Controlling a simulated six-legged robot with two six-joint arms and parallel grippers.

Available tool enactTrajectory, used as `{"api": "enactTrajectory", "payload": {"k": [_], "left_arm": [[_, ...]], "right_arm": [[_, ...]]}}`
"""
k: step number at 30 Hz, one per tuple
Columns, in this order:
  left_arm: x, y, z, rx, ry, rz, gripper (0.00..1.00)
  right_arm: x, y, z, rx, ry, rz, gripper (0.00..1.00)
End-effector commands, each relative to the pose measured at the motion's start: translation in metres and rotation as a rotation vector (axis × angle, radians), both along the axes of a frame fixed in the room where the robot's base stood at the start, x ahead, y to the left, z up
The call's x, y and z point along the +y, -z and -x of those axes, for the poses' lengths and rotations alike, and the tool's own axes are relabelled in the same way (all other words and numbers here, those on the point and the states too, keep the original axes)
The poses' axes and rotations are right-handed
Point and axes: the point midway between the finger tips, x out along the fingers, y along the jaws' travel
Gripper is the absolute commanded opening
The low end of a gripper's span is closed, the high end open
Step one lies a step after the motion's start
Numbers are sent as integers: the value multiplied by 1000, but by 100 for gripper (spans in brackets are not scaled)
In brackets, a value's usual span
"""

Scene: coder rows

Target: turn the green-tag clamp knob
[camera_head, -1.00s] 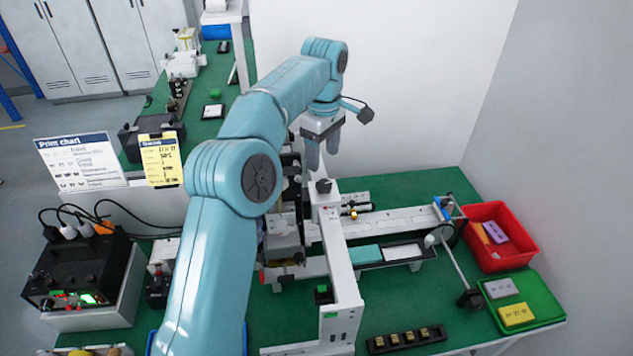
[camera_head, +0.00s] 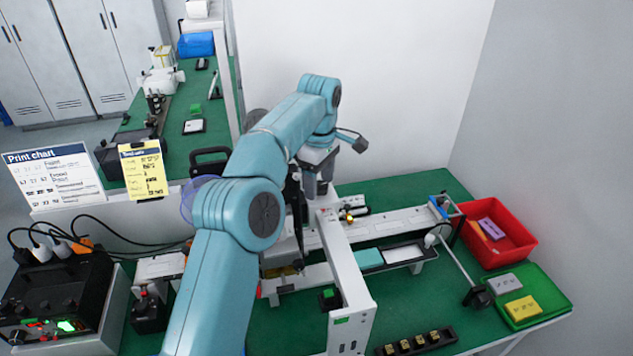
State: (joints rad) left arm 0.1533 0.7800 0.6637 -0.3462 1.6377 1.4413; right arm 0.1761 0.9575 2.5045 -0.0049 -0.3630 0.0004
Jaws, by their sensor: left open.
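My left arm reaches across the middle of the bench, and its grey gripper (camera_head: 317,184) points down, open, over the back end of a white machine frame (camera_head: 343,262). The dark knob on top of that end is now largely hidden by the fingers; I cannot tell whether they touch it. A green tag (camera_head: 341,321) is on the frame's near face. A small black part with a green top (camera_head: 329,297) sits low beside the frame's left side. Which knob belongs to the green tag is not clear. My right gripper is not in view.
A red bin (camera_head: 497,250) and a green tray (camera_head: 536,312) with blocks stand at the right. A rail (camera_head: 385,222) runs across behind. A black power box (camera_head: 50,305) with cables is at the left. A black strip (camera_head: 415,342) lies at the front.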

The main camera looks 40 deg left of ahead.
Motion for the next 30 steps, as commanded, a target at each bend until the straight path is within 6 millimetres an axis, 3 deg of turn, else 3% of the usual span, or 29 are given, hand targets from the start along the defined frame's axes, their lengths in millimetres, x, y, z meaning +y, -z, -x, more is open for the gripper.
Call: {"api": "enactTrajectory", "payload": {"k": [4, 9, 20, 30], "left_arm": [[-1, -1, 0, 0, 1, 0, 62], [-1, 0, 0, -1, 1, 0, 10], [1, -2, 2, 1, 46, 0, 10], [2, -5, 3, 3, 283, -1, 10]], "right_arm": [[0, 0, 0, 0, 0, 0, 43], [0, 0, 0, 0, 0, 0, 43], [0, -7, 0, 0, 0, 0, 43], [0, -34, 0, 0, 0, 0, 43]]}}
